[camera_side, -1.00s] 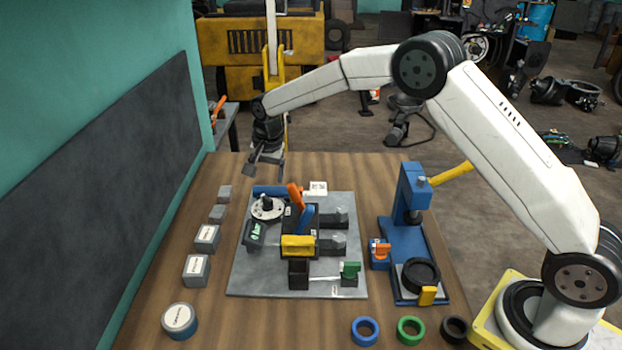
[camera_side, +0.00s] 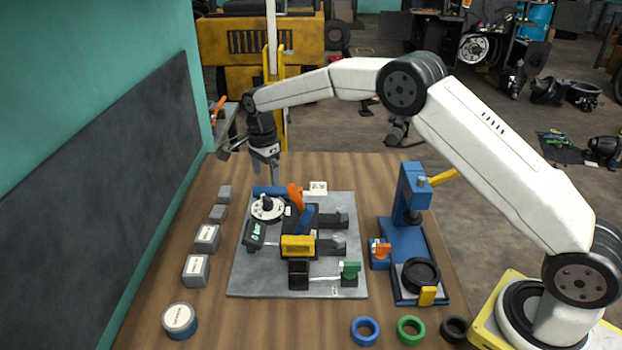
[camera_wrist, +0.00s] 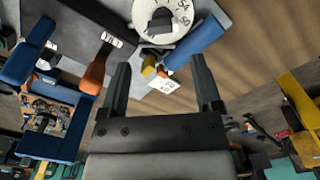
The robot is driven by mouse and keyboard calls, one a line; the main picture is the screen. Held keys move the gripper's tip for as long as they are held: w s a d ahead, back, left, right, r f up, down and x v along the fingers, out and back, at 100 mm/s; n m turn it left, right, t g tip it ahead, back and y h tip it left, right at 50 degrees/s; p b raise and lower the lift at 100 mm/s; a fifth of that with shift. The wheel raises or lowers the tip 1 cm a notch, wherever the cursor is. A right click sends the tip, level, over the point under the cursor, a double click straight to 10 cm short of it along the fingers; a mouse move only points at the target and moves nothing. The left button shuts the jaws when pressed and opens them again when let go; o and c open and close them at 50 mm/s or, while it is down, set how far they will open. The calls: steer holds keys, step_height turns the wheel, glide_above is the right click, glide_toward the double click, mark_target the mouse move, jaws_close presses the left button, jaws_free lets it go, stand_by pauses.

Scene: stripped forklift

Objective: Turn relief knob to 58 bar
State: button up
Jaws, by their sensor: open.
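The relief knob (camera_side: 267,202) is a dark knob at the centre of a white round dial (camera_side: 274,215) on the grey plate's back left. A dark readout (camera_side: 255,233) with small green digits, too small to read, sits in front of it. My gripper (camera_side: 250,165) is open and empty, above and behind the dial, apart from the knob. In the wrist view, the open fingers (camera_wrist: 160,68) point toward the dial (camera_wrist: 150,33), which is cut by the top edge. Only part of its printed scale shows there, so I cannot read the setting.
A blue cylinder (camera_side: 270,191) lies just behind the dial. An orange lever (camera_side: 296,196) and black valve blocks stand to its right. A blue press stand (camera_side: 410,200) is further right. Grey blocks (camera_side: 207,237) line the table's left. Bare wood (camera_side: 250,165) shows at the back.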

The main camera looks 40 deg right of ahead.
mark_target(268, 198)
steer(key=shift+f, duration=3.6)
jaws_close()
